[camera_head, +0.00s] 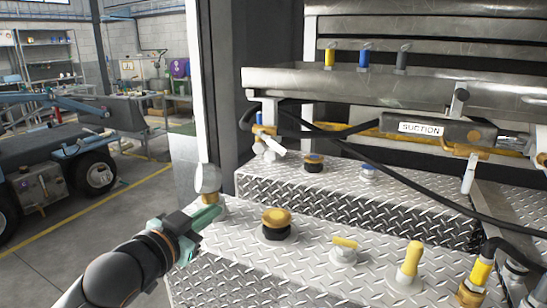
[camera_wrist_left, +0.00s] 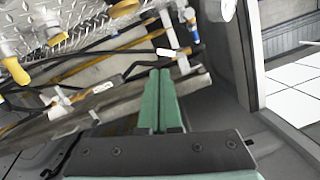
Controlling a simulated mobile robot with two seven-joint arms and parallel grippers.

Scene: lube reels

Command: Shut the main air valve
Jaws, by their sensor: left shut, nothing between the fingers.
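No fitting carries a label that I can read as the main air valve. On the diamond-plate step in the head view are an orange-topped black knob (camera_head: 277,222), a flat yellow handle (camera_head: 345,243) and an upright yellow lever (camera_head: 411,260). A round gauge-like fitting (camera_head: 208,180) stands at the step's left corner. My left gripper (camera_head: 218,211), with green fingers, is just below that fitting and left of the orange-topped knob. Its fingers are shut and empty, also in the left wrist view (camera_wrist_left: 161,75). I cannot tell whether it touches the fitting. My right gripper is out of view.
A pipe block labelled SUCTION (camera_head: 430,128) and black hoses (camera_head: 400,180) run behind the step. A metal tray (camera_head: 300,80) above carries yellow, blue and grey levers. A dark post stands behind the left corner. Open workshop floor (camera_head: 130,215) lies to the left.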

